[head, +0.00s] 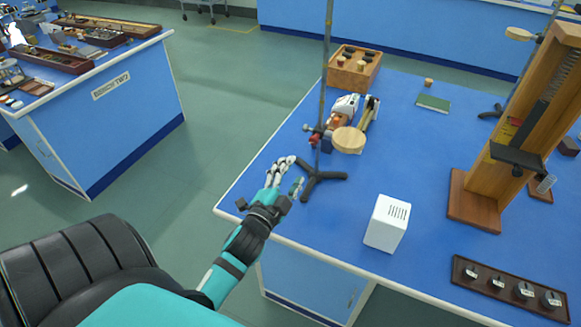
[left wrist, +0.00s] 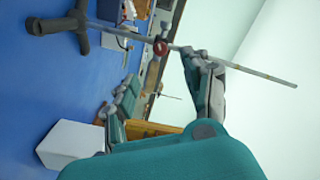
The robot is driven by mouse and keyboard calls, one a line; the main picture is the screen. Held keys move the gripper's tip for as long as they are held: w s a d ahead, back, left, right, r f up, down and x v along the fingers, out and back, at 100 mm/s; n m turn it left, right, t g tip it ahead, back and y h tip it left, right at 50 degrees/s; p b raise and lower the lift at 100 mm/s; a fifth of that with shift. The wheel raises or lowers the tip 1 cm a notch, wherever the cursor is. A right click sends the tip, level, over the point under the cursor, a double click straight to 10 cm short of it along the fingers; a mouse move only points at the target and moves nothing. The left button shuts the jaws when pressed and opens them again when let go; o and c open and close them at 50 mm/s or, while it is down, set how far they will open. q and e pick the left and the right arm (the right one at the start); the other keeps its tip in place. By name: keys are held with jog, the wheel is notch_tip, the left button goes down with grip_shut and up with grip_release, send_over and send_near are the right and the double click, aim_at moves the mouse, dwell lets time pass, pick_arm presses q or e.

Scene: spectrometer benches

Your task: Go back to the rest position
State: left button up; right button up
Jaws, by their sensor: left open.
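My left gripper (head: 294,173) is at the left edge of the blue bench, beside the black foot of a rod stand (head: 323,178). Its fingers are spread apart with nothing between them. In the left wrist view the two teal and grey fingers (left wrist: 165,72) are also apart. The stand's rod (left wrist: 230,66) and a red clamp knob (left wrist: 160,47) show there beyond the fingers. I cannot tell whether a finger touches the stand. My right gripper is not in view.
A white slotted box (head: 386,223) stands right of my arm. Behind the rod are a round wooden disc (head: 349,140) and a wooden box (head: 353,70). A tall wooden stand (head: 475,200) is at right. Open floor (head: 215,100) lies left, before another bench (head: 120,125).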

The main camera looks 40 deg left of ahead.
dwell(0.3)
pick_arm(q)
jog(key=s+d+f+n+g+h, duration=0.25)
jog(key=s+d+f+g, duration=0.4)
jog(key=s, duration=0.45)
jog(key=s+d+f+n+g+h, duration=0.2)
jog(key=s+d+f+n+g, duration=0.25)
jog(key=s+d+g, duration=0.5)
notch_tip(320, 180, down, 28)
jog(key=s+a+f, duration=0.1)
jog(key=s+a, duration=0.1)
jog(key=s, duration=0.1)
jog(key=s+a+f, duration=0.2)
jog(key=s+f, duration=1.2)
jog(key=s, duration=0.2)
jog(key=shift+a+m, duration=0.3)
jog(key=shift+a, duration=0.05)
